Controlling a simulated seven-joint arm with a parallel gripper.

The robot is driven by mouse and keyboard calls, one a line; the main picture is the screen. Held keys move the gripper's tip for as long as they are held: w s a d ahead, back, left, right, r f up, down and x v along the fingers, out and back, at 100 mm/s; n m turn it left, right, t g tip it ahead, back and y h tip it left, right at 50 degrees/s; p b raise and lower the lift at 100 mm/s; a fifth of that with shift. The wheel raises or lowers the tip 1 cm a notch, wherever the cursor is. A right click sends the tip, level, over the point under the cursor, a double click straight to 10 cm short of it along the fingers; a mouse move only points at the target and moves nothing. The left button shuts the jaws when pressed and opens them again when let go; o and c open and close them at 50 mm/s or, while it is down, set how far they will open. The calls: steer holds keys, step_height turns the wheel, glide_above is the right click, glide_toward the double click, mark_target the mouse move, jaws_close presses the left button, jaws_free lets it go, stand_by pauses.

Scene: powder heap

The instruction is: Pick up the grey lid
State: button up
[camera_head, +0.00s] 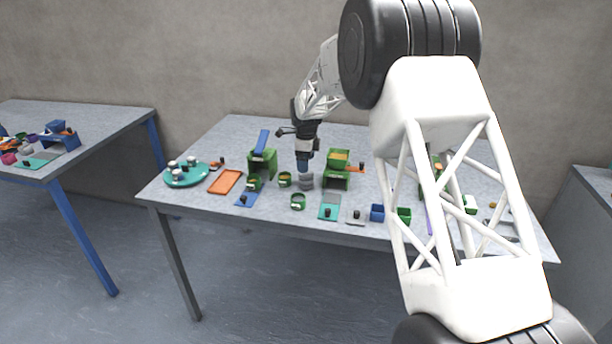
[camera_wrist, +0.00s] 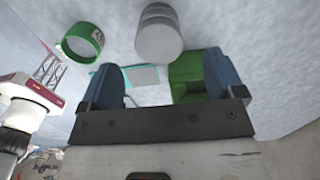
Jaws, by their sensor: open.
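A grey round stack (camera_head: 306,182) stands on the table directly below my gripper (camera_head: 304,168); in the wrist view it is a grey ridged cylinder (camera_wrist: 158,34). I take the grey lid to be its top part, but the seam is hard to tell. In the wrist view my gripper (camera_wrist: 165,85) shows two blue fingers spread wide with nothing between them. The cylinder lies beyond the fingertips, apart from them.
A green ring-shaped cup (camera_wrist: 83,40) and a green block (camera_wrist: 188,76) flank the cylinder. A green box with yellow contents (camera_head: 338,168) is close on the right, a small green cup (camera_head: 285,179) on the left. A teal plate (camera_head: 186,182) is farther left.

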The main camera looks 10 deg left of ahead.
mark_target(306, 175)
steer(key=shift+s+f, duration=0.1)
steer(key=shift+f, duration=2)
steer(key=shift+c, duration=0.2)
steer(key=c, duration=1)
